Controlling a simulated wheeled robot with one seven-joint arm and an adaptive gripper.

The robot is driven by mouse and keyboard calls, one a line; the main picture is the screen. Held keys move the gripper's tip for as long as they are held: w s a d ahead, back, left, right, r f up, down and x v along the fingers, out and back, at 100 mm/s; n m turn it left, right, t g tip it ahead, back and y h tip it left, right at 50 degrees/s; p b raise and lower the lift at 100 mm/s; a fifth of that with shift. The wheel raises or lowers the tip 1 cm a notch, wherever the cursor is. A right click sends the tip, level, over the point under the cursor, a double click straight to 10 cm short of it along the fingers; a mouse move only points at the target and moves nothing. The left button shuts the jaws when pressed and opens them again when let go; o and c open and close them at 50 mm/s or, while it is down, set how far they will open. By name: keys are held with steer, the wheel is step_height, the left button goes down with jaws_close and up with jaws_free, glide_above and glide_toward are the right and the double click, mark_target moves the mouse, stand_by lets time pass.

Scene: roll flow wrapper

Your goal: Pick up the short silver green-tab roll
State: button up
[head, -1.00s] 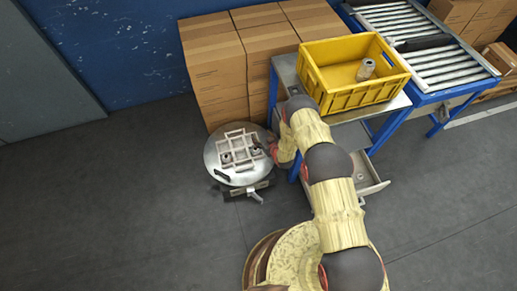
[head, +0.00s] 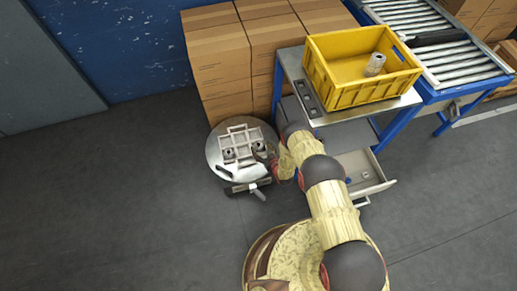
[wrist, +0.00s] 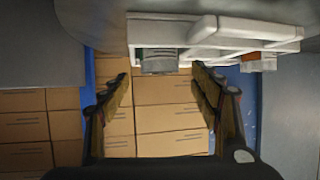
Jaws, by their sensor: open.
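My gripper (wrist: 160,74) is open and empty in the wrist view, its two fingers apart. A short silver-grey roll (wrist: 159,62) sits at the edge of a white rack, ahead of the gap between the fingertips and apart from them. A second small roll with an orange part (wrist: 258,62) is further right on the rack. In the head view, small rolls (head: 229,154) sit in the white rack (head: 238,134) on a round silver table, and my gripper is at the rack's right side, partly hidden by my arm.
A yellow crate (head: 340,98) holding one larger roll (head: 375,64) stands on a blue-legged workbench with an open drawer (head: 375,184). Stacked cardboard boxes (head: 218,70) stand behind the round table (head: 215,150). A roller conveyor (head: 440,60) is at the right. The floor at the left is clear.

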steer(key=shift+b+x, duration=0.3)
steer(key=shift+x, duration=0.7)
steer(key=c, duration=0.3)
steer(key=c, duration=1)
